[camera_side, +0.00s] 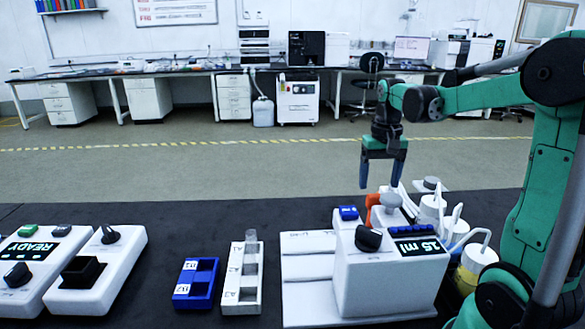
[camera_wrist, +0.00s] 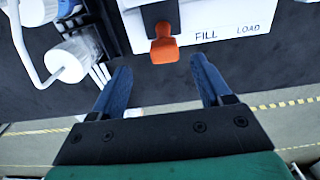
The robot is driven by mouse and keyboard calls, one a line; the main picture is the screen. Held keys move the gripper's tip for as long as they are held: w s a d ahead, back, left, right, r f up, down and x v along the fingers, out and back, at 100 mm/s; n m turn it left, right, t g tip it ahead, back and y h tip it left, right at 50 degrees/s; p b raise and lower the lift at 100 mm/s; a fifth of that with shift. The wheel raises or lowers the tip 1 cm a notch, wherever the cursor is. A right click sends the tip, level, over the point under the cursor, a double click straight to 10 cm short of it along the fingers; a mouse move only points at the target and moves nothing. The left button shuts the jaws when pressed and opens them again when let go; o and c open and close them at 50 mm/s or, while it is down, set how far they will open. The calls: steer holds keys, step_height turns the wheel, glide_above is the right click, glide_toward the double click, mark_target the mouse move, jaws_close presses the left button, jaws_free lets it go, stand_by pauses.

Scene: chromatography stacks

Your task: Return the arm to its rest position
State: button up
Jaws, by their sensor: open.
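An orange handle (camera_wrist: 164,45) lies ahead of the fingertips, beside the FILL and LOAD lettering. The same orange part (camera_side: 373,205) shows in the side view below the fingers. The fingers do not touch it.
White bottles with tubes (camera_side: 432,210) stand right of the unit. A blue rack (camera_side: 196,283) and a white rack (camera_side: 243,295) holding a clear vial (camera_side: 251,240) stand to its left. A READY device (camera_side: 40,255) is at far left. Black table (camera_side: 210,225) is clear behind the racks.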

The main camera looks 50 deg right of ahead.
steer(key=shift+r, duration=0.65)
steer(key=a+f+n+t, duration=0.1)
steer(key=a+n+t, duration=0.6)
steer(key=a, duration=1.2)
steer(key=shift+w+a+f+n, duration=0.35)
steer(key=shift+w+a+n, duration=0.1)
steer(key=shift+n, duration=0.55)
